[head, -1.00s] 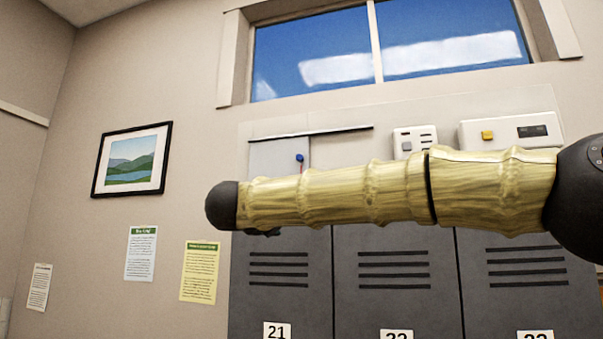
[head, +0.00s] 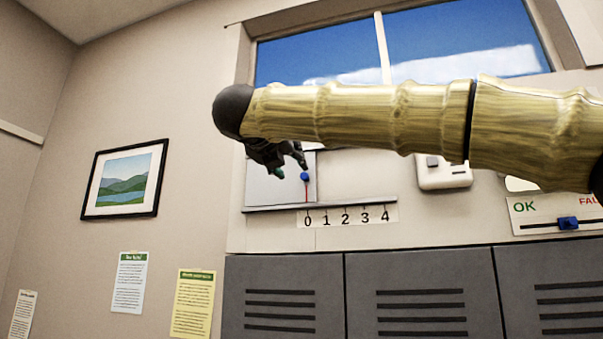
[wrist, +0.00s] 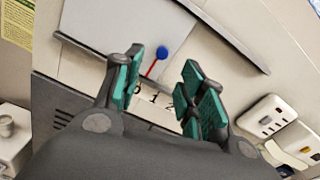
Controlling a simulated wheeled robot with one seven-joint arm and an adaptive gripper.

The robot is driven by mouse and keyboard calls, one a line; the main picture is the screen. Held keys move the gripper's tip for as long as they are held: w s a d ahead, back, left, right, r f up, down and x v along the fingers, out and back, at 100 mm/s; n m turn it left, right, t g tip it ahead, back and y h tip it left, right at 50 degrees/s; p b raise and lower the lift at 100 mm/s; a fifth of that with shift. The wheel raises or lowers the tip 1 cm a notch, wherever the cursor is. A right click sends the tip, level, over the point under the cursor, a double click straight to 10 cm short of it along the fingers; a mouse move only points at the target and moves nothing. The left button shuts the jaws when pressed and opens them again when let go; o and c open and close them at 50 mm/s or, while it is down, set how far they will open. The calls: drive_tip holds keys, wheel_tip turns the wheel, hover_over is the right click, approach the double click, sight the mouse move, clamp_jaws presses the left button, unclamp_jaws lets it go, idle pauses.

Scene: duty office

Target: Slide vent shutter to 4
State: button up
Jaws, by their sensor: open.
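The vent shutter is a pale grey panel (head: 266,188) on the wall, with a blue knob (head: 305,177) and a red pointer line below it. The pointer stands at 0 on the number strip (head: 347,216), marked 0 to 4. My gripper (head: 285,172) is open and empty, close to the left of the knob in the head view. In the wrist view the panel (wrist: 125,30) and the blue knob (wrist: 163,54) lie beyond my open gripper (wrist: 165,75), between the fingertips in the picture. I see no contact with the knob. The fingers partly cover the numbers there.
A rail (head: 320,204) runs under the panel. To the right are a white switch box (head: 444,173) and an OK slider with a blue knob (head: 567,223). Grey lockers (head: 284,298) stand below. A framed picture (head: 124,180) hangs at the left.

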sight(304, 176)
drive_tip(key=p+x, duration=0.1)
drive_tip(key=x, duration=0.1)
drive_tip(key=p+x, duration=0.1)
drive_tip(key=x, duration=0.1)
drive_tip(key=p+x, duration=0.1)
drive_tip(key=x, duration=0.2)
drive_tip(key=shift+s+d+f, duration=0.1)
drive_tip(key=shift+d, duration=0.2)
drive_tip(key=shift+w+d+p, duration=0.2)
drive_tip(key=shift+w+p, duration=0.25)
drive_tip(key=shift+w, duration=0.15)
drive_tip(key=shift+x, duration=0.8)
drive_tip(key=shift+f, duration=0.1)
drive_tip(key=shift+s+a, duration=0.1)
drive_tip(key=shift+s, duration=0.05)
drive_tip(key=shift+c, duration=1.3)
clamp_jaws()
